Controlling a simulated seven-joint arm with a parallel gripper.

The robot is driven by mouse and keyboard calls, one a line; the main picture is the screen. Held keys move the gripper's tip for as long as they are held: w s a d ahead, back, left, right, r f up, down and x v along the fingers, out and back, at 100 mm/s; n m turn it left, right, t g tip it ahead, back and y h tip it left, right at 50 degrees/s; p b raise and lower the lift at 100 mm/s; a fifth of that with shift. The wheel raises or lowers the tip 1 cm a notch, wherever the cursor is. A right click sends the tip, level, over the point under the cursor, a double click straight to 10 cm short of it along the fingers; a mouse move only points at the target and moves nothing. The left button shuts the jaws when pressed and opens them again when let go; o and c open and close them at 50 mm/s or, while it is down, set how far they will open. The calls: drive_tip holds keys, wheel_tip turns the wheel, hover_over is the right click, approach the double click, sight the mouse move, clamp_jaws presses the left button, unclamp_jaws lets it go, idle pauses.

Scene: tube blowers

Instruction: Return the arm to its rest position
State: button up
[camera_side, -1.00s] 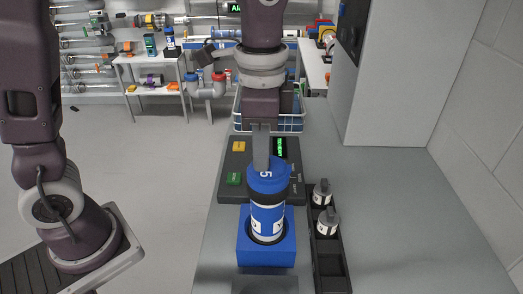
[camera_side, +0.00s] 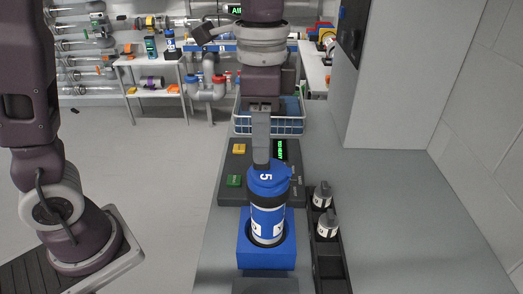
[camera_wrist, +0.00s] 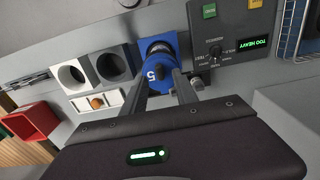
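My gripper (camera_side: 262,166) points down just above the blue canister marked 5 (camera_side: 268,215). In the wrist view its two fingers (camera_wrist: 159,84) are spread apart, with the canister's blue lid (camera_wrist: 155,72) showing beyond and between them. The fingers look clear of the lid, and I see nothing held. The canister stands upright in a blue square holder (camera_side: 250,254). In the side view one finger hides the other.
Behind the canister is a dark control panel (camera_side: 233,198) with yellow and green buttons; its display (camera_wrist: 256,42) reads "TOO HEAVY". A black rack (camera_side: 328,268) with two small weights (camera_side: 327,226) stands at right. A wire basket (camera_side: 243,124) is behind. The right counter is clear.

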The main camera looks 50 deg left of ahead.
wheel_tip(320, 180, up, 4)
drive_tip(key=shift+f, duration=0.1)
drive_tip(key=s+a+f+n+t, duration=0.1)
drive_tip(key=s+a+n+t, duration=0.1)
drive_tip(key=s+a+n, duration=0.2)
drive_tip(key=s+a+f+n+t, duration=0.2)
drive_tip(key=s+a+n, duration=0.3)
drive_tip(key=s, duration=0.5)
drive_tip(key=shift+s+a+f+t, duration=0.3)
drive_tip(key=shift+a+t, duration=0.3)
drive_tip(key=shift+t, duration=0.2)
